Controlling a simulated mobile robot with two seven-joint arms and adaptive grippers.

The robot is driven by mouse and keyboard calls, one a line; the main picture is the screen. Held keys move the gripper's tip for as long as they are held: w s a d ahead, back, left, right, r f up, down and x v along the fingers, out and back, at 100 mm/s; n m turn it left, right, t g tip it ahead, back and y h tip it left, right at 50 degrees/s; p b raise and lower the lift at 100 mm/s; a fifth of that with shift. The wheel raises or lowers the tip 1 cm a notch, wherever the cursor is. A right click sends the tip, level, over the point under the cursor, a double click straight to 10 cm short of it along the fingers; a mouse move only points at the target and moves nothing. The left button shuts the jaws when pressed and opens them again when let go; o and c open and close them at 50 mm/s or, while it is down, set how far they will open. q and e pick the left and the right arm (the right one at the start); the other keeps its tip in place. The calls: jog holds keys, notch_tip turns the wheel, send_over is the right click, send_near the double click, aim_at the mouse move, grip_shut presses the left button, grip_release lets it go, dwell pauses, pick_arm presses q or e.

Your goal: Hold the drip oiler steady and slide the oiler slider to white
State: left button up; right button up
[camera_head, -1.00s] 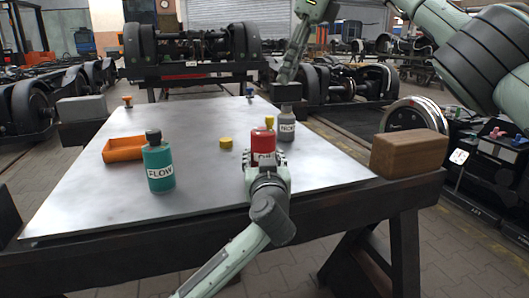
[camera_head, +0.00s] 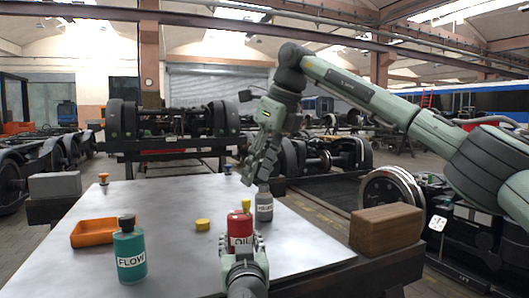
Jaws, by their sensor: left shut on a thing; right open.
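The drip oiler is the red bottle (camera_head: 240,228) with a yellow top (camera_head: 246,204) and a white label that seems to read OIL. It stands upright near the front of the table. My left gripper (camera_head: 243,247) is shut on its lower part from the front and hides its base. I cannot make out the slider or a white mark on the oiler. My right gripper (camera_head: 250,174) is open and empty, pointing down above and behind the oiler, close to the top of a grey bottle (camera_head: 264,206). I cannot tell whether it touches that bottle.
On the metal table (camera_head: 185,255) stand a teal FLOW bottle (camera_head: 129,253), an orange tray (camera_head: 93,232) and a yellow cap (camera_head: 203,224). A brown block (camera_head: 386,230) is at the right edge, a grey block (camera_head: 55,185) at the left.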

aim_at(247, 199)
jog(key=x, duration=0.6)
jog(key=shift+w+a+f, duration=0.1)
jog(key=shift+f, duration=0.05)
grip_shut()
